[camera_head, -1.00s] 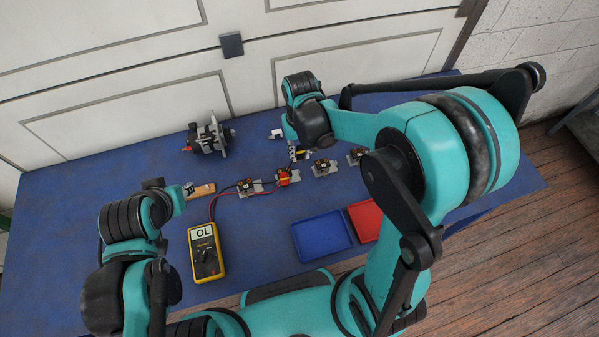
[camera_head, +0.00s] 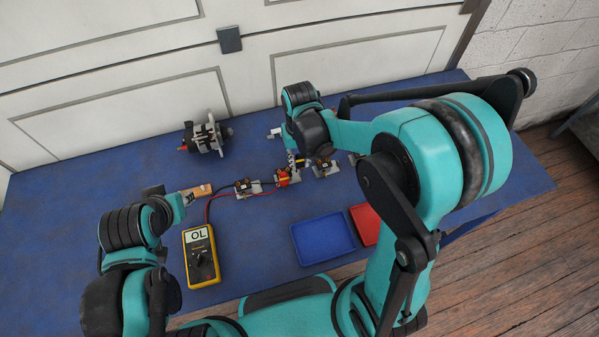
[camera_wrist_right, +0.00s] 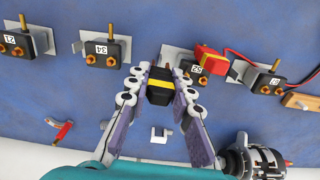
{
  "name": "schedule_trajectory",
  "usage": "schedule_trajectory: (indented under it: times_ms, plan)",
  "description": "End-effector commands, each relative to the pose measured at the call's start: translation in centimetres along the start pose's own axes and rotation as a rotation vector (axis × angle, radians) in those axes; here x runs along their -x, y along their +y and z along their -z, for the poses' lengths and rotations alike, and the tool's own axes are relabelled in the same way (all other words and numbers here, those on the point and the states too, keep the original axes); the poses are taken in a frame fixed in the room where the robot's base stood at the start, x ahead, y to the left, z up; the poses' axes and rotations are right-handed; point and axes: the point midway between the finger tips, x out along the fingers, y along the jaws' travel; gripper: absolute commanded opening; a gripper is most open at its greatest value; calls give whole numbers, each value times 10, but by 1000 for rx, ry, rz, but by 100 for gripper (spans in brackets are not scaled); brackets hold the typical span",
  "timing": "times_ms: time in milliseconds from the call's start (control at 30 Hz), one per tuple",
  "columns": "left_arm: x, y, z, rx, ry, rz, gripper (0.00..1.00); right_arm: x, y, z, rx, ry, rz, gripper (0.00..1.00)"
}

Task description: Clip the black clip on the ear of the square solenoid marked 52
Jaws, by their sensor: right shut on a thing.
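The square solenoid marked 52 (camera_wrist_right: 187,70) stands on a metal plate, third from the left in the right wrist view; it also shows in the head view (camera_head: 283,178). A red clip (camera_wrist_right: 209,59) sits at its side. My right gripper (camera_wrist_right: 159,76) is shut on the black clip (camera_wrist_right: 159,86), which has a yellow band. The black clip appears close beside the solenoid, by its plate; I cannot tell if they touch. The ear is mostly hidden behind the clip. My left gripper (camera_head: 187,197) is near the wooden block, its fingers too small to read.
Other solenoids stand in the row, one marked 34 (camera_wrist_right: 106,50). A yellow multimeter (camera_head: 202,257) reads OL, with red and black leads running right. A blue tray (camera_head: 322,239) and red tray (camera_head: 366,222) lie in front. An alternator (camera_head: 207,135) and wooden block (camera_head: 200,190) are left.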

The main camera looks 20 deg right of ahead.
Motion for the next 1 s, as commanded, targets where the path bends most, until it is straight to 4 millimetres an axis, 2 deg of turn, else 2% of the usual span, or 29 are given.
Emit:
schedule_trajectory:
  times_ms: [300, 600, 633, 700, 1000]
  plan:
    - [-13, 0, -9, 0, 0, 0, 31, -18, 0, 0, 0, 0, 0, 8]
    - [-12, 0, -9, 0, 0, 0, 31, -18, 0, 0, 0, 0, 0, 8]
    - [-12, 0, -9, 0, 0, 0, 31, -18, 0, 0, 0, 0, 0, 30]
    - [-12, 0, -9, 0, 0, 0, 31, -18, 0, 0, 0, 0, 0, 46]
    - [-12, 0, -9, 0, 0, 0, 31, -17, 0, 0, 0, 0, 0, 46]
